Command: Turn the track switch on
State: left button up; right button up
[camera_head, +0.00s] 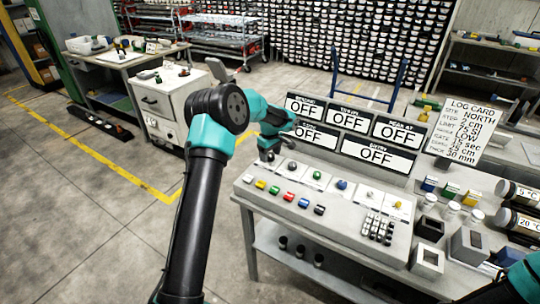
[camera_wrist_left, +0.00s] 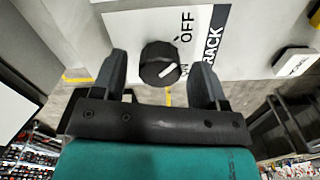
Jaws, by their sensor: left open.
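The track switch is a round black knob (camera_wrist_left: 158,62) with a white pointer line, on a white label (camera_wrist_left: 190,30) reading OFF, ON and part of TRACK. The pointer line lies slanted, on the side of the knob towards the ON mark. My left gripper (camera_wrist_left: 164,82) is open, with one finger on each side of the knob; I cannot tell whether they touch it. In the head view my left gripper (camera_head: 268,153) is at the far left end of the control panel (camera_head: 262,195) and hides the knob there. My right gripper is out of view.
The panel has several coloured buttons, more knobs and a keypad (camera_head: 378,228). Several signs (camera_head: 374,154) behind it read OFF. A log card (camera_head: 468,130) stands at the right, near jars and small boxes. Open floor (camera_head: 80,220) lies left of the bench.

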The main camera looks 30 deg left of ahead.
pick_arm(q)
jog(key=shift+f, duration=0.35)
jog(key=shift+c, duration=0.5)
jog(key=c, duration=0.8)
jog(key=shift+c, duration=0.2)
